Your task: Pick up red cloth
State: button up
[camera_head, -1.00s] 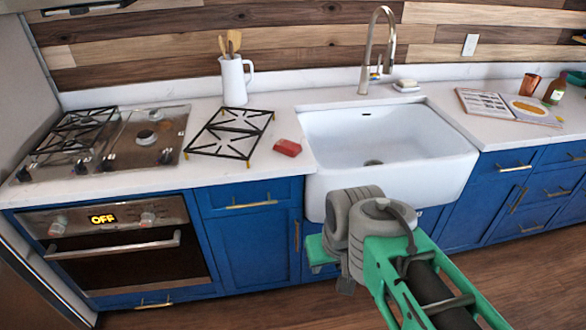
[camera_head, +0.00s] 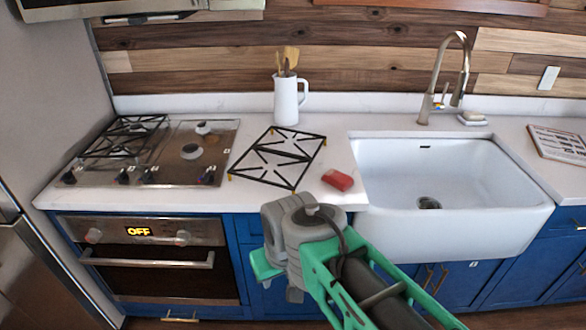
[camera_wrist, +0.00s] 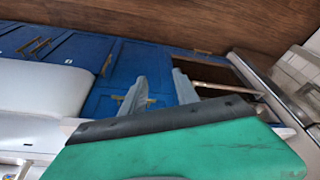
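The red cloth (camera_head: 338,180) is a small folded red block on the white counter. It lies just left of the sink and right of the loose black burner grate, touching neither. In the wrist view my gripper (camera_wrist: 157,88) shows two grey fingers spread apart with nothing between them, in front of the blue cabinets. In the head view my arm is in front of the counter, below the cloth, and its fingertips are hidden. The cloth does not show in the wrist view.
The black grate (camera_head: 277,158) lies left of the cloth, and a white utensil pitcher (camera_head: 286,102) stands behind it. The white sink (camera_head: 440,220) and tall faucet (camera_head: 437,85) are to the right. The stove (camera_head: 155,155) is at the left. Bare counter surrounds the cloth.

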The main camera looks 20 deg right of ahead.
aim_at(337, 178)
jog(key=i, duration=0.9)
jog(key=z, duration=0.25)
